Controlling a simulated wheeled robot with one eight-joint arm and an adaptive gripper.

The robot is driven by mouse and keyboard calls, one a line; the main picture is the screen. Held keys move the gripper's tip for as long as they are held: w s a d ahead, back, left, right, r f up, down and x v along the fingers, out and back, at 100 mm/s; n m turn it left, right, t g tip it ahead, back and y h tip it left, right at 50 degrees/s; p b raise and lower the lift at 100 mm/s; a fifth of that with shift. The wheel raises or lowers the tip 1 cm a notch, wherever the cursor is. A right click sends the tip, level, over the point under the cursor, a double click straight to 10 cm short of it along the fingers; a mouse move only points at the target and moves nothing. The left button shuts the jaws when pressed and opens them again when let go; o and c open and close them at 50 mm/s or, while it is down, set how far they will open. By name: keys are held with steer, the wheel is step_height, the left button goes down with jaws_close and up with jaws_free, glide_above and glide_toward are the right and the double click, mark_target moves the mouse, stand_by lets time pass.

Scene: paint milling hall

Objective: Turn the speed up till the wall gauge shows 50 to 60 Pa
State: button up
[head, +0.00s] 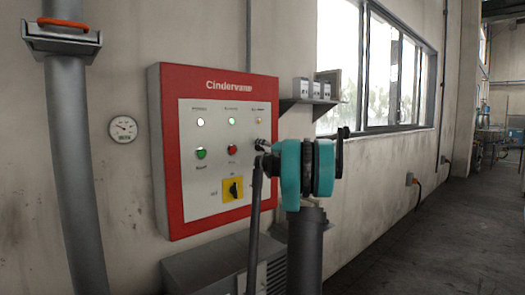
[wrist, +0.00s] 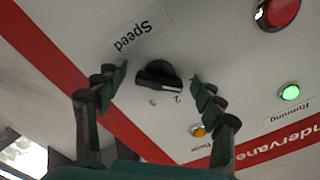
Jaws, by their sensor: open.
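The black speed knob (wrist: 158,76) is on the panel face beside the label "Speed" in the wrist view, with the digits 2 and 3 near it. My gripper (wrist: 159,79) is open, with one finger on each side of the knob and a visible gap to it. In the head view my gripper (head: 262,152) is at the panel's right edge, and my wrist hides the knob. The round white wall gauge (head: 123,129) hangs left of the panel; its needle is too small to read exactly.
The red-framed Cindervane panel (head: 218,87) carries a green button (head: 201,153), a red button (head: 233,149) and a yellow switch (head: 232,189). The green running lamp (wrist: 290,92) is lit. A shelf with boxes (head: 310,90) is at right; a grey pipe (head: 70,140) is at left.

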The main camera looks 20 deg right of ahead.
steer(key=c, duration=1.2)
steer(key=shift+o, duration=0.2)
steer(key=shift+m, duration=0.3)
steer(key=m, duration=0.3)
steer(key=shift+r+m, duration=0.1)
steer(key=shift+m, duration=2.4)
steer(key=o, duration=1.2)
steer(key=shift+r, duration=0.1)
steer(key=shift+c, duration=0.2)
